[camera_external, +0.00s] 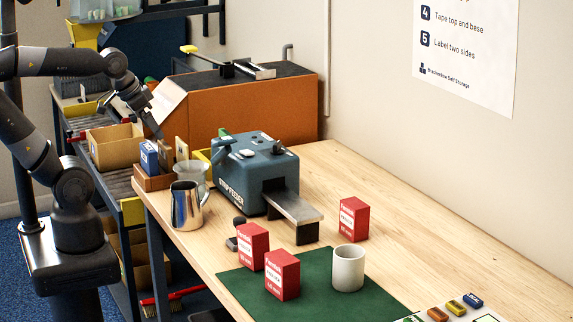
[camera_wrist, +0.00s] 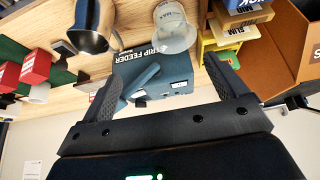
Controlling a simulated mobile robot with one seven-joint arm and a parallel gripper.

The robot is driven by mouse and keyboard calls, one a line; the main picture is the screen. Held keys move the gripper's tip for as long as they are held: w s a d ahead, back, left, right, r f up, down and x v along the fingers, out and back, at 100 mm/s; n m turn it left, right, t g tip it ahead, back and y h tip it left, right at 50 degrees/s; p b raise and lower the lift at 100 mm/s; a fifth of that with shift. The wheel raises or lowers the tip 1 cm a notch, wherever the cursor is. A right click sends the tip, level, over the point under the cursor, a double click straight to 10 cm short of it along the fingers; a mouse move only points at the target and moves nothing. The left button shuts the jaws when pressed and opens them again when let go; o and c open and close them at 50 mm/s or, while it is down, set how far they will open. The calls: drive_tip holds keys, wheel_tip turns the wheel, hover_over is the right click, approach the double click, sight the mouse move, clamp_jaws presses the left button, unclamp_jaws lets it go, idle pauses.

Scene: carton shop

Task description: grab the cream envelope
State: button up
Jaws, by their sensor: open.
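A narrow cream-tan upright piece (camera_external: 181,149) stands near a small wooden holder (camera_external: 152,183), beside a blue box (camera_external: 149,156). It may be the cream envelope, but it is too small to be sure. In the wrist view, a tan lettered piece (camera_wrist: 243,20) shows at upper right, past the right finger; I cannot tell whether it is the same thing. My gripper (camera_external: 156,130) is just above and behind the holder. In the wrist view, my gripper (camera_wrist: 168,84) has its fingers wide apart, with nothing held between them.
The blue-grey strip feeder (camera_external: 254,172) stands right of the holder. A metal jug (camera_external: 187,206) and a clear cup (camera_external: 192,172) are close in front. Red boxes (camera_external: 282,274) and a white mug (camera_external: 348,267) are farther right.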

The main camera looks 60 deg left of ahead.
drive_tip(key=shift+o, duration=0.9)
